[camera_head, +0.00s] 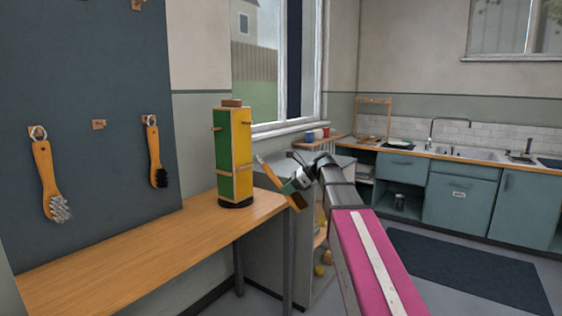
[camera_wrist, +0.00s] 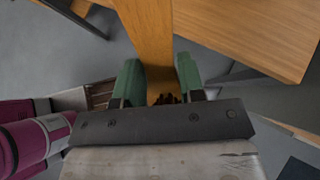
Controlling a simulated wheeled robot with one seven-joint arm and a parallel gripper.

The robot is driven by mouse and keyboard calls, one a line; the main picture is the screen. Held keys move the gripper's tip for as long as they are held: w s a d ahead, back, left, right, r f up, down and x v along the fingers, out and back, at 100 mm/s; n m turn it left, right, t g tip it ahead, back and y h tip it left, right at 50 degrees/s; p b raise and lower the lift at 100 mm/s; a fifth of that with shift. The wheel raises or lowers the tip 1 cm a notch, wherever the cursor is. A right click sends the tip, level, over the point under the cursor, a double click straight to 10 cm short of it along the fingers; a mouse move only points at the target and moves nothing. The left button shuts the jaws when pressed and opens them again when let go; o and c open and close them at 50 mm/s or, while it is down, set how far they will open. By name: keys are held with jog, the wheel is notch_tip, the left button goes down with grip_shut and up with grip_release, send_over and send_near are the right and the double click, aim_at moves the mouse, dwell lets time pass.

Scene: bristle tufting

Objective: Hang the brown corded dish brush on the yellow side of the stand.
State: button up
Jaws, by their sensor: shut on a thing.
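The stand (camera_head: 223,153) is an upright block at the far right end of the wooden bench. Its green side (camera_head: 223,172) faces left and its yellow side (camera_head: 243,145) faces right, with small wooden pegs on it. My gripper (camera_head: 291,186) is to the right of the stand, clear of it, beyond the bench's end. It is shut on the wooden brush (camera_head: 268,169), which is tilted. In the wrist view the green fingers of my gripper (camera_wrist: 160,82) clasp the brush's wooden handle (camera_wrist: 147,32); brown bristles show between them. No cord can be made out.
Two other wooden brushes, one with white bristles (camera_head: 59,208) and one with black (camera_head: 160,178), hang on the dark wall panel (camera_head: 90,75); a peg (camera_head: 98,124) between them is empty. The bench top (camera_head: 150,248) is otherwise clear. A grey cabinet (camera_head: 268,222) stands behind my gripper.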

jog(key=w+a+r+m+t+y, duration=0.2)
jog(key=w+r+m+t, duration=0.3)
jog(key=r+t, duration=0.4)
jog(key=w+a+m, duration=0.1)
jog(key=w+a, duration=0.5)
jog(key=a, duration=0.3)
jog(key=shift+w+f+g, duration=0.2)
jog(key=shift+f+g, duration=0.1)
dwell(0.6)
jog(key=shift+a, duration=0.15)
dwell(0.5)
jog(key=o, duration=1)
jog(key=shift+o, duration=0.2)
jog(key=shift+s, duration=0.15)
jog(key=v, duration=0.7)
dwell(1.0)
